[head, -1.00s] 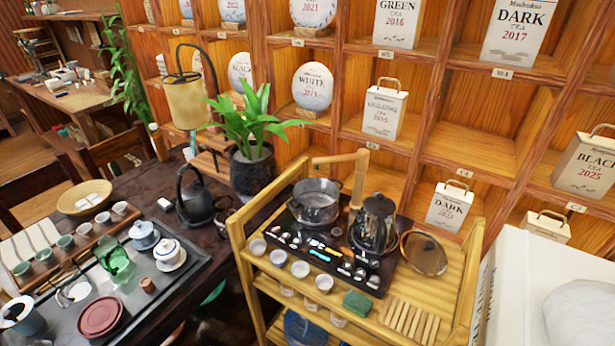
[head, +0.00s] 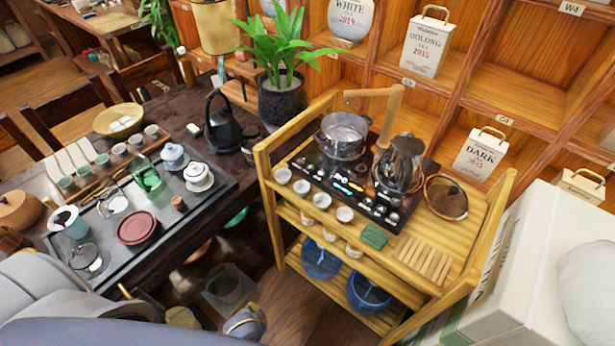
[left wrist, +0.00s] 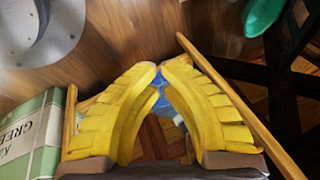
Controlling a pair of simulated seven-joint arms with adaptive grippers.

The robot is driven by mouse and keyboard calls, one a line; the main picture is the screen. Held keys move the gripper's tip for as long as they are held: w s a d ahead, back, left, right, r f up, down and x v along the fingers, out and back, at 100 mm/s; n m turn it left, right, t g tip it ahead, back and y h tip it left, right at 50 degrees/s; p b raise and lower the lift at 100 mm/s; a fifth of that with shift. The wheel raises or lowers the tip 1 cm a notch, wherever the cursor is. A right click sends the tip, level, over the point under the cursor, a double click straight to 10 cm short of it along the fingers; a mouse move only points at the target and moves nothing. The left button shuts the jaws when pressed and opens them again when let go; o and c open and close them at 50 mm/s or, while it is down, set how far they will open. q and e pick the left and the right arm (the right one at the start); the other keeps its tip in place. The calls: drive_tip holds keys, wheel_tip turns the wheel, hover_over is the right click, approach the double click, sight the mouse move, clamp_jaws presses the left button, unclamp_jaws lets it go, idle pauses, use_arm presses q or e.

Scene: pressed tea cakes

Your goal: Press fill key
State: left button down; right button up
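The black tea stove (head: 325,168) stands on the top of a bamboo cart. Its front panel has several small lit keys (head: 345,187) in white and blue. The labels are too small to read, so I cannot tell which is the fill key. A glass pot (head: 343,135) and a dark kettle (head: 401,165) stand on the stove, and a wooden spout arm rises behind. My left gripper (left wrist: 160,67) shows in the left wrist view. Its yellow fingers meet or nearly meet at the tips, with nothing held. It is away from the keys. My right gripper is not in view.
The bamboo cart (head: 462,285) has white cups (head: 322,200) and a green sponge (head: 374,237) near the stove. Blue bowls (head: 321,259) sit on its lower shelf. A dark tea table with a tray (head: 215,205) is at left. A potted plant (head: 282,95) stands behind.

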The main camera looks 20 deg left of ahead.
use_arm(q)
drive_tip(key=w+a+r+t, duration=0.1)
drive_tip(key=w+r, duration=0.2)
drive_tip(key=r, duration=0.6)
drive_tip(key=w+a+r+t, duration=0.15)
drive_tip(key=w+r, duration=0.25)
drive_tip(key=r, duration=0.4)
drive_tip(key=w+r+t, duration=0.1)
drive_tip(key=w+r, duration=0.2)
drive_tip(key=r, duration=0.6)
drive_tip(key=w+d+r+n+t+h, duration=0.1)
drive_tip(key=w+d+r+t+h, duration=0.1)
drive_tip(key=w+r, duration=0.7)
drive_tip(key=w+d+r+n+t+h, duration=0.1)
drive_tip(key=w+d+r+t+h, duration=0.2)
drive_tip(key=w+r, duration=0.7)
drive_tip(key=shift+w+d+r+t+h, duration=0.2)
drive_tip(key=shift+r+t+h, duration=0.3)
drive_tip(key=shift+h, duration=0.6)
hover_over(308, 168)
drive_tip(key=shift+s+a+f, duration=0.1)
drive_tip(key=shift+s+f, duration=0.1)
drive_tip(key=shift+f, duration=0.35)
drive_tip(key=shift+s+f, duration=0.15)
drive_tip(key=shift+f, duration=0.35)
drive_tip(key=shift+w+f, duration=0.3)
drive_tip(key=shift+f, duration=1.8)
